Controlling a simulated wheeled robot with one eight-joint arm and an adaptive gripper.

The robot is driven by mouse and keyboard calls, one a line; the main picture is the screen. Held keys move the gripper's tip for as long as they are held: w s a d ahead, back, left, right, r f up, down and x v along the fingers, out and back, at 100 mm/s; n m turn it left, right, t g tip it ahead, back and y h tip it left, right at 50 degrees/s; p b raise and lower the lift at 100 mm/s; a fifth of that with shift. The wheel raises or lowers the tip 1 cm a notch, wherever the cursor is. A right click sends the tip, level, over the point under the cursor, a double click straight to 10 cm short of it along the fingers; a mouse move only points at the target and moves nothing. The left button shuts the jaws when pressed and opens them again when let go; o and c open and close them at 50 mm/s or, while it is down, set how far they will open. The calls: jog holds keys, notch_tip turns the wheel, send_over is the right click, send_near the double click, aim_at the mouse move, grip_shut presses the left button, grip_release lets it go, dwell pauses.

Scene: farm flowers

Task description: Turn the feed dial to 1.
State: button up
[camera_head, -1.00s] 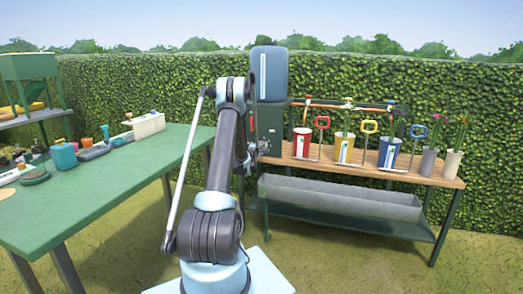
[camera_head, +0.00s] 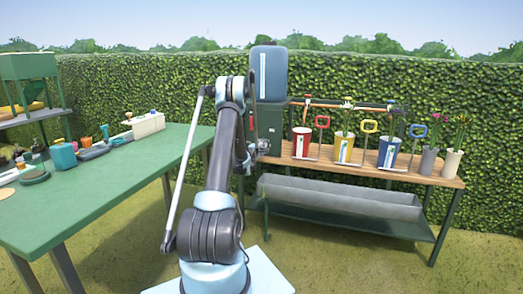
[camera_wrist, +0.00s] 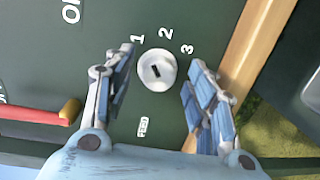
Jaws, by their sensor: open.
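The feed dial (camera_wrist: 157,70) is a round white knob with a short dark mark at its centre, on a dark green panel (camera_wrist: 95,60). The numerals 1, 2 and 3 arc above it, and a FEED label (camera_wrist: 143,127) sits below. The mark leans from upper left to lower right; which end points is unclear. My gripper (camera_wrist: 160,62) is open, one finger on each side of the dial, with visible gaps. In the head view the panel's box (camera_head: 270,125) stands under a blue tank (camera_head: 269,72), with my gripper end beside it; the dial is not clear there.
A red lever (camera_wrist: 35,114) sticks out at the left of the panel, and a wooden edge (camera_wrist: 250,50) runs along its right. A wooden bench (camera_head: 440,178) with pots is to the right, above a grey trough (camera_head: 340,197). A green table (camera_head: 110,190) is left.

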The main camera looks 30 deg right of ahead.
jog(key=v, duration=1.1)
jog(key=shift+s+a, duration=0.15)
jog(key=shift+a, duration=0.1)
